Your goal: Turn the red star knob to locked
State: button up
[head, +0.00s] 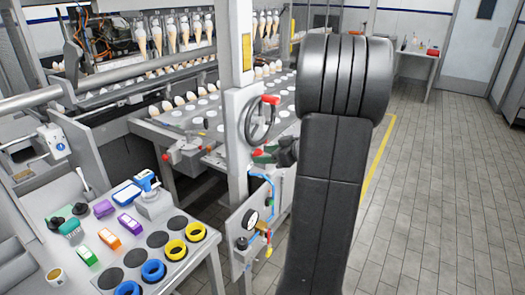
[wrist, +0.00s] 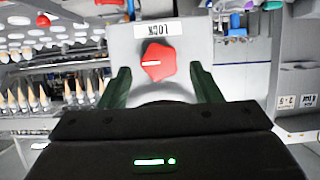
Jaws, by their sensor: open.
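The red star knob (wrist: 158,64) sits on a pale grey plate (wrist: 122,38) in the wrist view. Its white pointer line points left in that view. A white label reading LOCK (wrist: 155,30), upside down, is above the knob. My gripper (wrist: 160,70) is open, with one dark green finger on each side of the knob and a visible gap on both sides. In the head view my gripper (head: 264,157) is at the grey post, below the handwheel. My arm hides much of that area, and a small red part shows beside the fingers.
A handwheel (head: 260,121) with a red handle is just above my gripper. A pressure gauge (head: 250,220) and blue tubing are below. A table (head: 205,250) with colored rings and blocks stands at lower left. The tiled floor at right is clear.

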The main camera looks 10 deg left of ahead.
jog(key=shift+x, duration=1.1)
jog(key=c, duration=1)
jog(key=shift+o, duration=0.2)
jog(key=shift+f, duration=0.1)
jog(key=m+g+y+b, duration=0.1)
jog(key=m, duration=0.3)
jog(key=m+g+y+b, duration=0.2)
jog(key=m, duration=0.3)
jog(key=w+m+g+y+b, duration=0.1)
jog(key=m+g+y, duration=0.1)
jog(key=m, duration=0.2)
jog(key=shift+d+f+b, duration=0.2)
jog(key=shift+f+b, duration=0.1)
jog(key=shift+f, duration=0.05)
jog(key=shift+m, duration=0.3)
